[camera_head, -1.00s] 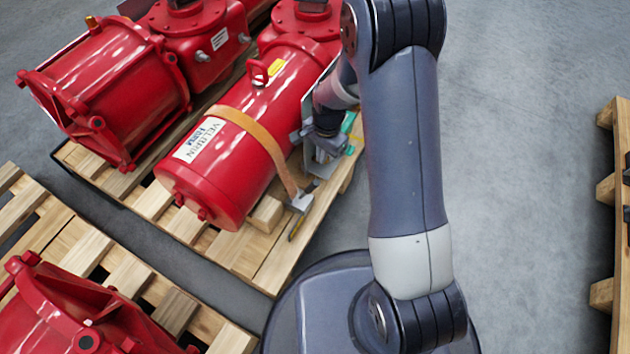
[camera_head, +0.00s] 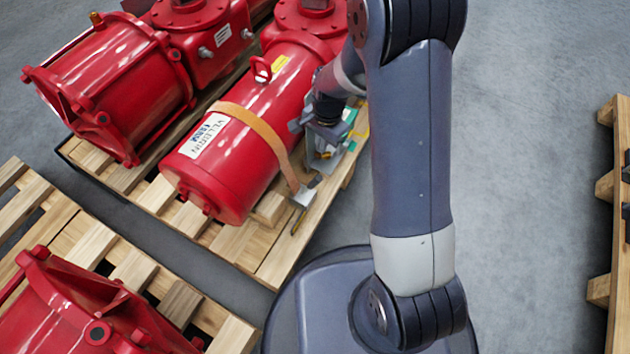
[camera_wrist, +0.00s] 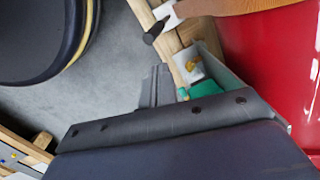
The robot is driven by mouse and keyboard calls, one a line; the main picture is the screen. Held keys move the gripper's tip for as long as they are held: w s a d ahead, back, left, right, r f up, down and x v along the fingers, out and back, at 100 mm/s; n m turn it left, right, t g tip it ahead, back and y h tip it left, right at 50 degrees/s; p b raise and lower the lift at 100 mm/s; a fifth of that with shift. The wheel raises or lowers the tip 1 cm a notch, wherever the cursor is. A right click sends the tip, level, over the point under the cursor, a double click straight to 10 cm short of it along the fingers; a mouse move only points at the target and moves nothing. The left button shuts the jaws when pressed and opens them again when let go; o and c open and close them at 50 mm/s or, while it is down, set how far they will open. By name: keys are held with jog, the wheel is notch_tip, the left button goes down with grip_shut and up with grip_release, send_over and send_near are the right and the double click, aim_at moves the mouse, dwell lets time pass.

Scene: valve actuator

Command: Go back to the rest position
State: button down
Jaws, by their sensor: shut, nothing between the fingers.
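My gripper (camera_head: 324,162) hangs beside the right flank of the strapped red actuator cylinder (camera_head: 205,180), over the right edge of its wooden pallet (camera_head: 268,262). In the wrist view my gripper's fingers (camera_wrist: 157,76) are together and hold nothing. A small open grey box (camera_wrist: 238,85) lies beyond them on the pallet, with a green piece (camera_wrist: 203,90) in it. An orange strap (camera_head: 262,128) runs over the cylinder down to a metal buckle (camera_head: 304,197). My arm hides part of the head view's upper middle.
A second red actuator (camera_head: 115,85) lies to the left on the same pallet. Another pallet (camera_head: 132,268) at the lower left bears a red actuator (camera_head: 85,315). A wooden pallet edge (camera_head: 602,290) stands at the right. Grey floor (camera_head: 530,150) lies clear between.

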notch_tip(320, 180, down, 11)
jog(key=w+b, duration=0.1)
jog(key=b, duration=0.2)
jog(key=shift+d+g+b, duration=0.3)
jog(key=shift+d+b, duration=0.05)
jog(key=shift+b, duration=0.05)
